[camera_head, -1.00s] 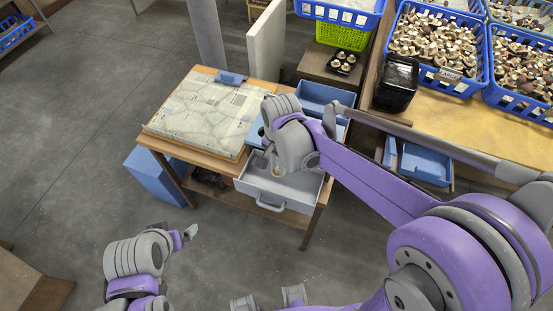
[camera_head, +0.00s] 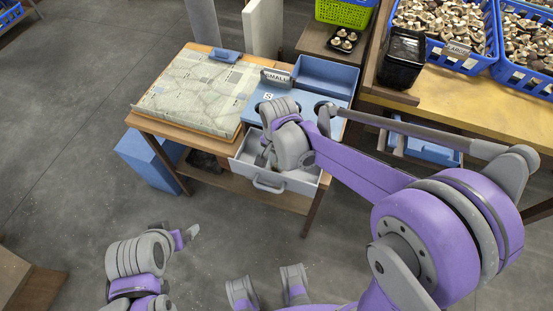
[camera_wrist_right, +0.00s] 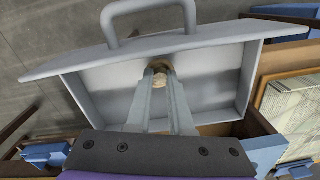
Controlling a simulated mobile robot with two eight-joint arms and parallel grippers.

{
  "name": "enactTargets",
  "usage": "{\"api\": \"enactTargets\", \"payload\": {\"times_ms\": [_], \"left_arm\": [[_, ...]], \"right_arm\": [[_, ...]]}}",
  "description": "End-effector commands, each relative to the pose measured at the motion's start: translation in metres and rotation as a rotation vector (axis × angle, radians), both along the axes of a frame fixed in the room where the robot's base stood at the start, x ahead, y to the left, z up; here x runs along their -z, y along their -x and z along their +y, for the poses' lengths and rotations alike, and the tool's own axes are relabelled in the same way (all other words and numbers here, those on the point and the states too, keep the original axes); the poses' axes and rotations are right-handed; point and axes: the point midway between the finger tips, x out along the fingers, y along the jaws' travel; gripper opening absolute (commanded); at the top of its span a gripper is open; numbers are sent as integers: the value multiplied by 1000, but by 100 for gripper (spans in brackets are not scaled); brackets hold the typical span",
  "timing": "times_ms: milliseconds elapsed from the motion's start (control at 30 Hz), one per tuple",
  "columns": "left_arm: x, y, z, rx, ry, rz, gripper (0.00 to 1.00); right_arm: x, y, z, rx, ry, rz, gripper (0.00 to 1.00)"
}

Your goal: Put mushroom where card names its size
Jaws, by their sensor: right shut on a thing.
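My right gripper (camera_head: 266,160) reaches into the open grey drawer (camera_head: 247,159) of the wooden table. In the right wrist view the fingers (camera_wrist_right: 160,82) are shut on a small pale brown mushroom (camera_wrist_right: 159,80), over the drawer's inside (camera_wrist_right: 215,88). I cannot tell whether the mushroom touches the drawer. A grey card reading SMALL (camera_head: 276,77) stands at the back of a blue panel (camera_head: 294,93), behind a white S label (camera_head: 268,97). The panel has round holes, partly hidden by my right arm. My left gripper (camera_head: 187,236) is away over the floor; its opening is unclear.
A map-like board (camera_head: 195,95) covers the table's left part. A blue open bin (camera_head: 328,73) sits behind the panel. A black tray of mushrooms (camera_head: 343,40), a black container (camera_head: 402,58) and blue crates of mushrooms stand right, one with a LARGE card (camera_head: 458,48).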

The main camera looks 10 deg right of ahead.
Motion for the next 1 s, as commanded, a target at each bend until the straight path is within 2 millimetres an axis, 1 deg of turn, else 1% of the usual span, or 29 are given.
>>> {"api": "enactTargets", "payload": {"times_ms": [100, 467, 500, 667, 1000], "left_arm": [[3, 0, 0, 0, 0, 1, 100], [2, 0, 0, 0, 0, 1, 100], [2, 0, 0, 0, 0, 1, 100], [2, 0, 0, 0, 0, 1, 100], [2, 0, 0, 0, 0, 1, 100]], "right_arm": [[4, 0, 0, 0, 0, 0, 0], [3, 0, 0, 0, 0, 0, 0], [3, 0, 0, 0, 0, 0, 25], [3, 0, 0, 0, 0, 0, 54], [1, 0, 0, 0, 0, 0, 55]]}}
